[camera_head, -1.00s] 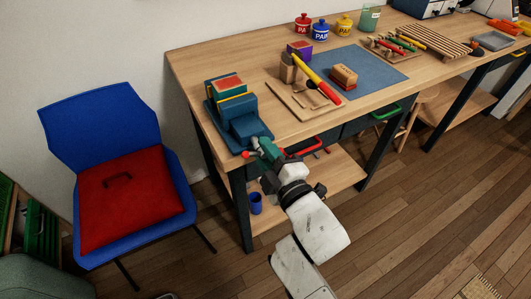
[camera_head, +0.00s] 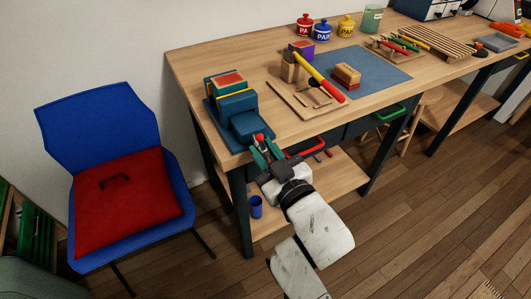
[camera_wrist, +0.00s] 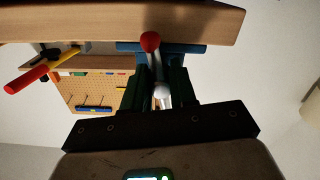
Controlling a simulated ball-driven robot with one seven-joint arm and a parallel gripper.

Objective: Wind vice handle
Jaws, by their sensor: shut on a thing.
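The blue vice (camera_head: 240,115) stands on the near left corner of the wooden workbench, with a block clamped in its jaws. Its handle has a red ball end (camera_head: 259,137), which also shows in the wrist view (camera_wrist: 150,41). My gripper (camera_head: 264,153) is at the bench's front edge, just below the vice. In the wrist view my gripper (camera_wrist: 159,80) is shut on the silvery handle bar, with the red ball beyond the fingertips. The vice body is mostly hidden in the wrist view.
A wooden board with a mallet (camera_head: 318,78) lies right of the vice. A blue chair with a red cushion (camera_head: 128,195) stands left. A lower shelf (camera_head: 335,178) sits under the bench.

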